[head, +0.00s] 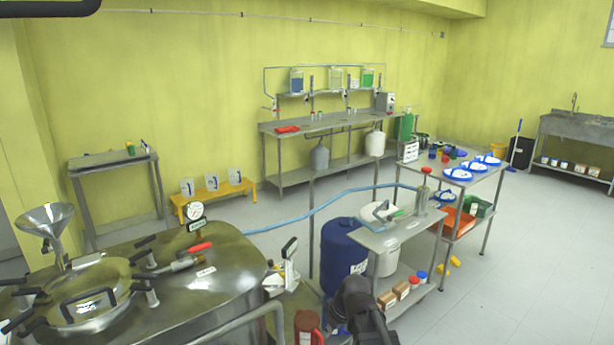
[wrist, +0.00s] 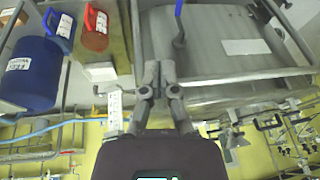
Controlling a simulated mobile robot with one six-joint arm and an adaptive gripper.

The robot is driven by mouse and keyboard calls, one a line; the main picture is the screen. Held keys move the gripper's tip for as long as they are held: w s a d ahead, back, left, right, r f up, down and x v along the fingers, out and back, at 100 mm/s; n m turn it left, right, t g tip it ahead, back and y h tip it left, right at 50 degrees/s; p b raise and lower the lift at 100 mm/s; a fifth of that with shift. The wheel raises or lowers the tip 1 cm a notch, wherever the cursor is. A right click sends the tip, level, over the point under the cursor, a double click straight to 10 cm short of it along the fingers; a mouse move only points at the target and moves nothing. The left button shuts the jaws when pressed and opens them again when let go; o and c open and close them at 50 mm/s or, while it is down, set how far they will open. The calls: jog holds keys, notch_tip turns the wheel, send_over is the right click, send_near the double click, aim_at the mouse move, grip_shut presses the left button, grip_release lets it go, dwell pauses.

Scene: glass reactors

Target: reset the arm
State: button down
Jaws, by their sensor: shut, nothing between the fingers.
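My gripper (wrist: 160,70) shows in the wrist view with its two fingers drawn together and nothing between them. Past the fingertips is a large grey metal surface. It stands apart from the blue drum at the left of that view, and I cannot tell its exact gap to the metal. In the head view, a dark part of my arm (head: 358,312) shows at the bottom middle, between the steel reactor (head: 215,265) and the small steel cart (head: 392,235). The fingers cannot be made out there.
A blue drum (head: 342,255) and a white barrel stand close behind my arm. The reactor carries a gauge (head: 196,212), a funnel (head: 46,220) and a railing. A blue hose (head: 330,203) crosses behind. Open floor (head: 540,260) lies at the right.

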jog(key=s+d+m+g+h+p, duration=0.1)
jog(key=s+d+m+h, duration=0.2)
jog(key=s+d+m, duration=0.5)
jog(key=s+d, duration=0.1)
jog(key=d, duration=0.2)
jog(key=shift+s+d+r+g+h, duration=0.15)
jog(key=shift+s+r+g+h, duration=0.05)
jog(key=shift+r+g+h, duration=0.1)
dwell(0.8)
dwell(1.4)
